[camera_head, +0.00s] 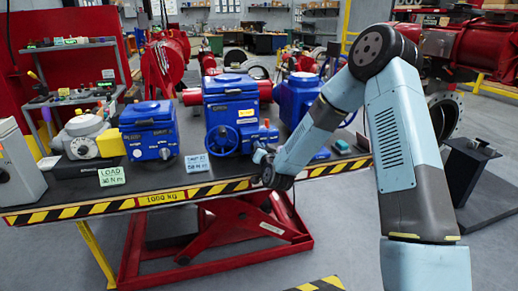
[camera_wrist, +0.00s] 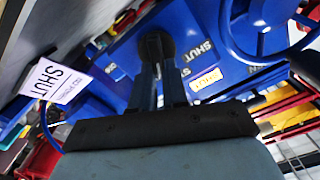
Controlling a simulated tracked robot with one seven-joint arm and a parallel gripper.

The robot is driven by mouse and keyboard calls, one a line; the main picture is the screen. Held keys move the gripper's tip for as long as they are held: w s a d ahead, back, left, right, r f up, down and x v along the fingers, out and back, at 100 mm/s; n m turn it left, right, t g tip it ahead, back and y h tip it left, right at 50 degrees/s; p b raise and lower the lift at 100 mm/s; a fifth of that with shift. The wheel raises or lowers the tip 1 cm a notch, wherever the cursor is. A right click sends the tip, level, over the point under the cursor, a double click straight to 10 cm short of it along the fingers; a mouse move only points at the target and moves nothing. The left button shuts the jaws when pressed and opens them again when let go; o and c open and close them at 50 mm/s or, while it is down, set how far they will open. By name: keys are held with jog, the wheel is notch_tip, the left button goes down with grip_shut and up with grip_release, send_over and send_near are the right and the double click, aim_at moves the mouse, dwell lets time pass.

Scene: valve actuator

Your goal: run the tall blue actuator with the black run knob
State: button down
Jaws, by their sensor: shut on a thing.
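The tall blue actuator (camera_head: 230,100) stands on the bench in the middle of the head view, with a blue handwheel (camera_head: 222,140) on its front. My gripper (camera_head: 263,157) is at its lower right. In the wrist view my gripper (camera_wrist: 158,62) has its two fingers shut on a round black knob (camera_wrist: 155,44) on a blue panel (camera_wrist: 120,55). The word SHUT is printed beside the knob, and a yellow label (camera_wrist: 204,79) lies to its right. The handwheel also shows in the wrist view (camera_wrist: 246,44). In the head view my gripper hides the knob.
A shorter blue actuator (camera_head: 150,128) and a grey unit with a yellow part (camera_head: 86,130) stand to the left. Another blue actuator (camera_head: 297,97) stands behind my arm. A LOAD card (camera_head: 112,176) and a second card (camera_head: 197,163) stand near the bench's striped front edge (camera_head: 100,206).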

jog(key=shift+w+d+f+m, duration=0.1)
jog(key=shift+d+f+m, duration=0.1)
jog(key=shift+m, duration=0.7)
jog(key=shift+d+f+m, duration=0.1)
jog(key=shift+d+m, duration=0.05)
jog(key=shift+m, duration=0.75)
jog(key=c, duration=1.1)
grip_release()
jog(key=shift+c, duration=0.2)
jog(key=v, duration=1.3)
jog(key=shift+s, duration=0.4)
jog(key=shift+d+r, duration=0.1)
